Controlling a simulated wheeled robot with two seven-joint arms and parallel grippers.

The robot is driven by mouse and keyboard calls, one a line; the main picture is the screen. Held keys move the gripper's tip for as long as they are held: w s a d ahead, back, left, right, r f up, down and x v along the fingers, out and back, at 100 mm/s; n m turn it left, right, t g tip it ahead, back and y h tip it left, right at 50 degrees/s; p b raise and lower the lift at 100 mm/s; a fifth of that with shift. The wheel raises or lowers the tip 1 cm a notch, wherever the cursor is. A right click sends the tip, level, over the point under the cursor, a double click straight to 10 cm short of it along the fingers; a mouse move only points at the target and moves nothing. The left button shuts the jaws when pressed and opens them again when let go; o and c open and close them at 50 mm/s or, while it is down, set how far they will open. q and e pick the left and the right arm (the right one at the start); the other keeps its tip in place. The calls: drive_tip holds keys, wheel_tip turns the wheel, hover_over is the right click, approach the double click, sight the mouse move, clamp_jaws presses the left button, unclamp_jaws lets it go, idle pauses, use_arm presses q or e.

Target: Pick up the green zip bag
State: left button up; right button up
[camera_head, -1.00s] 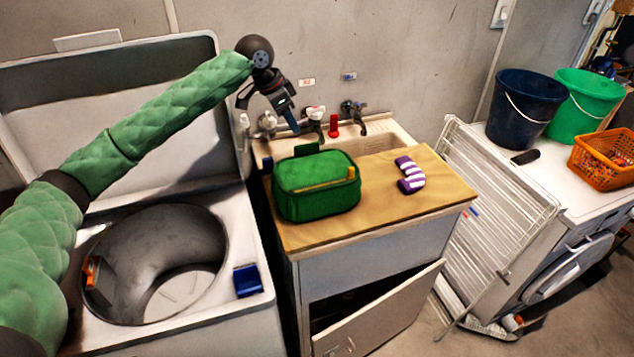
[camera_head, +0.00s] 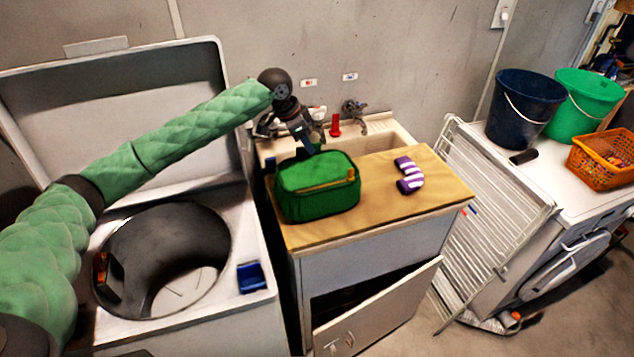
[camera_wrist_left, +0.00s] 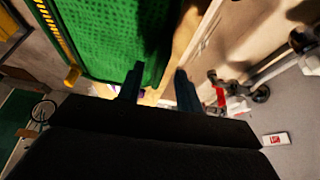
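The green zip bag (camera_head: 318,188) stands upright on the wooden board over the sink cabinet, with a yellow zip along its front. In the left wrist view the bag (camera_wrist_left: 115,35) fills the upper left. My left gripper (camera_head: 308,148) is just behind and above the bag's back edge. In the left wrist view its two fingers (camera_wrist_left: 160,85) are apart. One fingertip is close to the bag's side and the other is out past it. Whether a finger touches the bag I cannot tell. My right gripper is not in view.
A purple-and-white striped object (camera_head: 409,175) lies on the wooden board (camera_head: 400,215) right of the bag. Taps (camera_head: 354,115) and a red item (camera_head: 335,126) stand behind. An open washer (camera_head: 165,262) is at left, a drying rack (camera_head: 497,215) at right.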

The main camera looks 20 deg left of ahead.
use_arm(q)
drive_tip(key=shift+d+f, duration=0.15)
drive_tip(key=shift+f, duration=0.05)
clamp_jaws()
drive_tip(key=shift+r, duration=0.1)
